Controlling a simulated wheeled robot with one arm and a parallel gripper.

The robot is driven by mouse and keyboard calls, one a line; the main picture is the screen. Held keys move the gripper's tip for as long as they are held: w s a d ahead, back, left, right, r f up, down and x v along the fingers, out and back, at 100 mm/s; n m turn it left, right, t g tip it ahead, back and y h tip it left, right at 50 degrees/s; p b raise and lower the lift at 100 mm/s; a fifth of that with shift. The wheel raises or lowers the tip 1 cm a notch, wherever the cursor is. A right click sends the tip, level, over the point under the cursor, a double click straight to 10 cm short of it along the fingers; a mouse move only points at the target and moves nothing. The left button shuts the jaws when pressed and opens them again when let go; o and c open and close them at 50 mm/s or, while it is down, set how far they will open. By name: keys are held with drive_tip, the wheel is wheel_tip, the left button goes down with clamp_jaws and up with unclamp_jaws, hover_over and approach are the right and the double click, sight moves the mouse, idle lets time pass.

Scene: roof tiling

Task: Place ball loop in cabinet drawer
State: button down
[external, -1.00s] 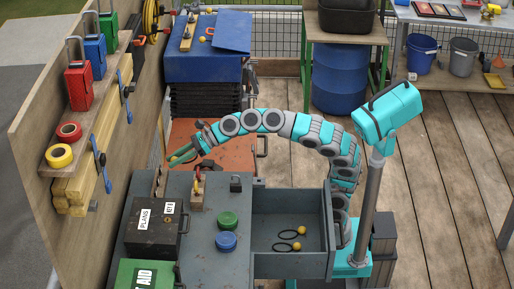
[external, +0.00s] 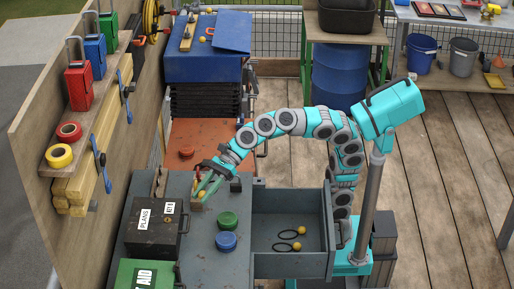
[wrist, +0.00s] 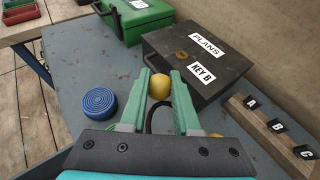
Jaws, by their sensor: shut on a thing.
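A yellow ball (wrist: 160,86) sits between the green fingers of my gripper (wrist: 159,92) in the wrist view, with its black loop (wrist: 151,118) hanging back between them. My gripper is shut on this ball loop. In the external view my gripper (external: 201,192) is low at the back of the grey cabinet top, by a small wooden block. The cabinet drawer (external: 292,264) is open to the right of my gripper.
A blue disc (external: 226,241) and a green disc (external: 227,219) lie between my gripper and the drawer. A dark box (external: 155,228) labelled PLANS stands left, with a green box (external: 147,274) in front.

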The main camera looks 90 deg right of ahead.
drive_tip(key=b, duration=0.2)
approach(198, 230)
drive_tip(key=w+a, duration=0.1)
drive_tip(key=a, duration=0.1)
drive_tip(key=w+a, duration=0.2)
drive_tip(key=shift+w+a, duration=0.1)
drive_tip(key=shift+a, duration=0.2)
drive_tip(key=shift+x, duration=2.15)
drive_tip(key=shift+r, duration=0.2)
drive_tip(key=shift+f, duration=0.2)
drive_tip(key=c, duration=0.6)
unclamp_jaws()
drive_tip(key=shift+c, duration=0.2)
drive_tip(key=shift+d+r, duration=0.15)
drive_tip(key=shift+r, duration=0.2)
drive_tip(key=v, duration=1.1)
drive_tip(key=shift+p, duration=0.35)
drive_tip(key=shift+o, duration=0.5)
drive_tip(key=shift+s+d+r, duration=0.1)
drive_tip(key=shift+s+d, duration=0.05)
drive_tip(key=shift+s, duration=0.1)
